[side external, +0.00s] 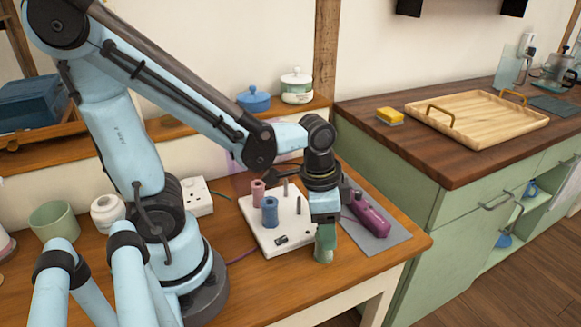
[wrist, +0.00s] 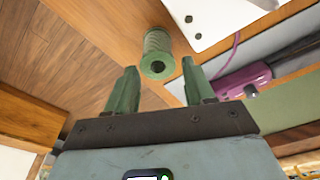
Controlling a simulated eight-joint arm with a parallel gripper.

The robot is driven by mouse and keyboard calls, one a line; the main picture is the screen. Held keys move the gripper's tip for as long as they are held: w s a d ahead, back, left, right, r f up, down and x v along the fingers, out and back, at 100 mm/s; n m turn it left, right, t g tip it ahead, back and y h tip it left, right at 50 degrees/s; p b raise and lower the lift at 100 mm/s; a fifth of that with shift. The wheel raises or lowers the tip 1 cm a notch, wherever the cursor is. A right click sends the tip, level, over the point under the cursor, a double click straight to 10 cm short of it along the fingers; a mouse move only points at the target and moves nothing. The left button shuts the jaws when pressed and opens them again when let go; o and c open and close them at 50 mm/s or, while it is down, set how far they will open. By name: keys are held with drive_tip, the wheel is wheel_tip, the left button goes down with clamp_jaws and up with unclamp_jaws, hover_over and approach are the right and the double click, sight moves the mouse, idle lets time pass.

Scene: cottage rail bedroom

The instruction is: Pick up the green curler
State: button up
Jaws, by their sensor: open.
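The green curler (wrist: 157,48) is a ribbed cylinder with a hole in its end, which faces the wrist camera. It is on the wooden table beside the white base. My gripper (wrist: 159,67) is open, its green fingers to either side of the curler's near end in the wrist view, with nothing gripped. In the side view my gripper (side external: 325,250) points down at the table's front, right of the white base. There the curler is hard to tell from the green fingers.
The white base (side external: 270,240) holds a blue curler (side external: 270,212) and a pink curler (side external: 258,192), plus bare posts. A purple styling tool (side external: 368,214) lies on a grey mat (side external: 392,238) close to my gripper's right. The table's front edge is near.

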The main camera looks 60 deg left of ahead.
wheel_tip(320, 180, down, 2)
drive_tip(key=shift+s+f, duration=0.1)
drive_tip(key=shift+f, duration=0.1)
drive_tip(key=shift+d+f, duration=0.1)
drive_tip(key=shift+f, duration=0.95)
drive_tip(key=shift+c, duration=0.3)
drive_tip(key=c, duration=0.7)
drive_tip(key=shift+o, duration=0.2)
drive_tip(key=shift+r, duration=0.2)
